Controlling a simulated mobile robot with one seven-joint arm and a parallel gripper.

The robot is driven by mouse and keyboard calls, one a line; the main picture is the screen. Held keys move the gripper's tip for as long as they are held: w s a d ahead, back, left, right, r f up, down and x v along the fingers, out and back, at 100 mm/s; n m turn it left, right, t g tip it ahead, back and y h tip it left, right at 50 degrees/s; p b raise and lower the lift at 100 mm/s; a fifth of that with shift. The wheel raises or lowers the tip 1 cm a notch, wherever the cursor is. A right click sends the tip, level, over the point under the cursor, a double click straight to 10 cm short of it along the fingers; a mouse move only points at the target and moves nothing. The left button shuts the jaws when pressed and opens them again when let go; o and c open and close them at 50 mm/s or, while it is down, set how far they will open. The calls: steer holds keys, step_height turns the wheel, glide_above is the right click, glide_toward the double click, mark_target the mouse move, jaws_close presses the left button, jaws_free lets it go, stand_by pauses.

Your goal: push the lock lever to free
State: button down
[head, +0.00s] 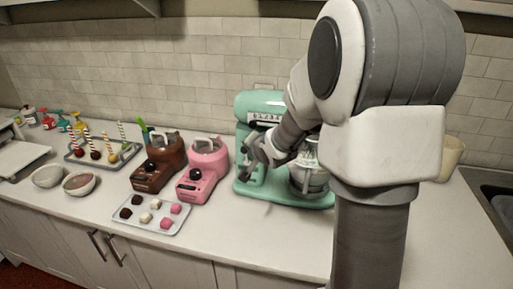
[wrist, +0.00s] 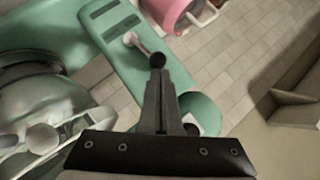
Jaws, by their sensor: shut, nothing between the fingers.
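The mint-green stand mixer (head: 262,104) stands on the counter, partly hidden behind my arm. In the wrist view its green body (wrist: 110,50) runs from the top left toward the middle, with two dark slots in it. The lock lever (wrist: 142,46) is a small pale metal arm on a round pivot, ending in a black knob (wrist: 157,60). My gripper (wrist: 158,72) is shut and empty, its fingertips right at the knob. I cannot tell whether they touch it. In the head view my gripper (head: 258,155) is in front of the mixer's left side, and the lever cannot be made out.
The mixer's metal bowl (head: 310,178) is just right of my gripper; it also shows in the wrist view (wrist: 45,105). A pink melter (head: 203,172) and a brown melter (head: 158,165) stand to the left. A sweets tray (head: 125,226) lies in front of them.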

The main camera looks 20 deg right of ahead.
steer(key=shift+w+a, duration=0.1)
steer(key=shift+w, duration=0.05)
steer(key=shift+r+p, duration=0.8)
steer(key=shift+r, duration=0.05)
